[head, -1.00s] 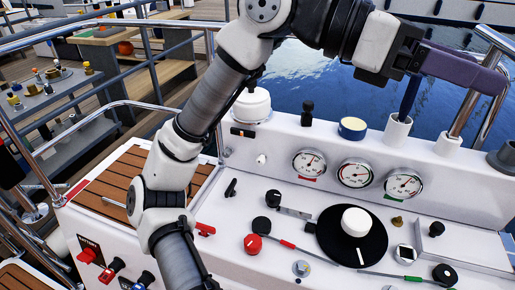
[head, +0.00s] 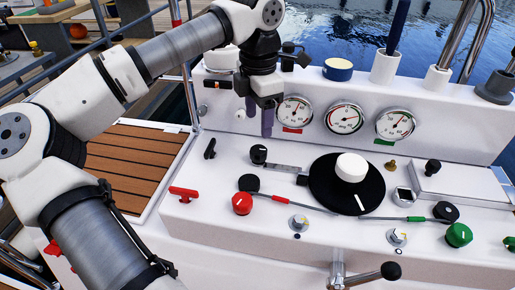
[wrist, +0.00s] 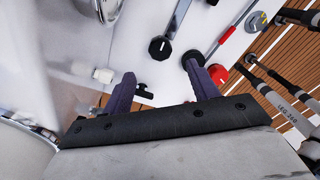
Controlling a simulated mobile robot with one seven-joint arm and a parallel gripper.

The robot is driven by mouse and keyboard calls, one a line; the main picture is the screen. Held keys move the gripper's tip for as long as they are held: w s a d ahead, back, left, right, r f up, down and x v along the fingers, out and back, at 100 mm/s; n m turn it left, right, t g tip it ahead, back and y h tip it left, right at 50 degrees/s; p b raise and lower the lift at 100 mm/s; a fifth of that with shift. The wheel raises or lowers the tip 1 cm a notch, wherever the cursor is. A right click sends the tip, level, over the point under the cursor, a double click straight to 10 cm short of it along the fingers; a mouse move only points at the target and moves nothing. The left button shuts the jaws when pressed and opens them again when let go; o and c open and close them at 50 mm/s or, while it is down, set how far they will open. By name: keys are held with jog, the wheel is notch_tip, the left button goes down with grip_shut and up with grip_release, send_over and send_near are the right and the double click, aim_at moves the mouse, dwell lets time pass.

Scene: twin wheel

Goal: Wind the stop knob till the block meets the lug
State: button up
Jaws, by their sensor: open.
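My gripper (head: 259,119) hangs over the console's left part, its purple fingers pointing down, apart and empty. In the wrist view, my gripper (wrist: 160,68) has a black knob (wrist: 160,48) just beyond and between its fingertips, apparently untouched. That black knob (head: 258,154) sits at the left end of a metal slide rail (head: 283,166). A small dark block (head: 302,180) shows at the rail's right end, beside a black disc (head: 320,205) with a white knob (head: 351,167). I cannot make out a lug or read any label naming the stop knob.
A second black knob (head: 248,183), a red knob (head: 242,204) and a red lever (head: 183,194) stand close in front. A black toggle (head: 210,148) is at the left. Gauges (head: 295,111) line the upright panel behind. A crank handle (head: 390,271) juts out at the front.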

aim_at(259, 149)
notch_tip(259, 149, down, 9)
jog(key=shift+r+b, duration=0.1)
jog(key=shift+b, duration=0.3)
jog(key=c, duration=1)
